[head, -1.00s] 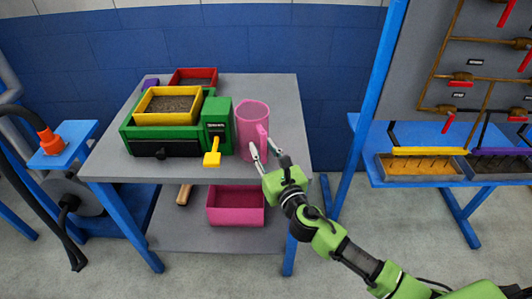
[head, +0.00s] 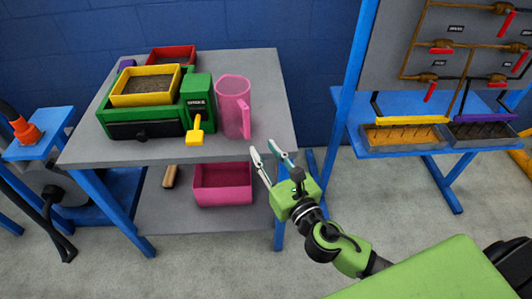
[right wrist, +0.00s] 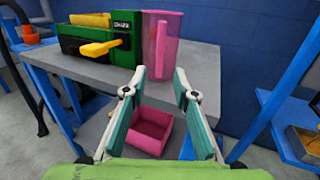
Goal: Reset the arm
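My right gripper (head: 270,158) is open and empty in the head view, in front of the grey table's right front corner and apart from it. In the right wrist view its two fingers (right wrist: 158,82) stand wide apart with nothing between them. The pink pitcher (head: 232,108) stands upright on the table near its right edge, beyond the gripper. It also shows in the right wrist view (right wrist: 157,40). My left gripper is in neither view.
A green machine (head: 145,127) with a yellow lever (head: 195,132) and yellow tray (head: 145,92) sits on the table (head: 240,65). A pink bin (head: 223,186) is on the lower shelf. A blue-framed pipe panel (head: 440,60) stands right. The floor in front is open.

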